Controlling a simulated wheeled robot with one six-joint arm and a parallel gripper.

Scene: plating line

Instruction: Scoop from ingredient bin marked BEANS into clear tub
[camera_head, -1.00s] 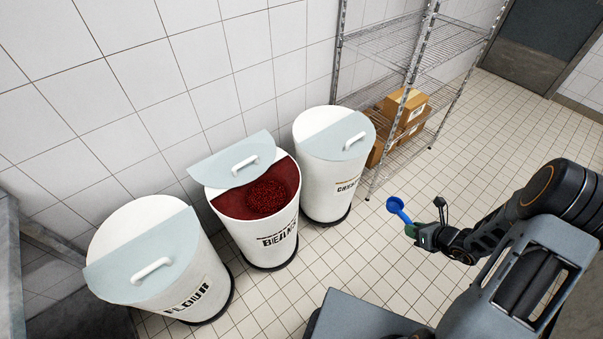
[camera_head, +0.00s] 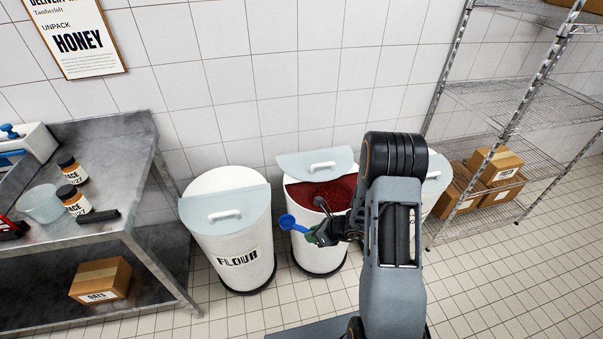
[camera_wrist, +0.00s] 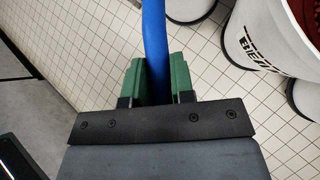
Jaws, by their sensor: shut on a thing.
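My gripper (camera_head: 318,236) is shut on the handle of a blue scoop (camera_head: 290,222). The wrist view shows the blue handle (camera_wrist: 154,45) between the green finger pads (camera_wrist: 158,82); the scoop's bowl is out of that view. In the head view the scoop is in front of the white BEANS bin (camera_head: 314,255), apart from it as far as I can tell. The bin's lid (camera_head: 306,166) is folded half back and dark red beans (camera_head: 330,194) show inside. My arm hides part of this bin. A pale translucent tub (camera_head: 40,204) stands on the steel table at the left.
The FLOUR bin (camera_head: 246,259) stands left of BEANS, lid closed. A third bin (camera_head: 433,187) is partly behind my arm. The steel table (camera_head: 110,160) holds two jars (camera_head: 75,200) and a dark flat object (camera_head: 98,217). A wire shelf (camera_head: 500,95) with boxes stands right.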

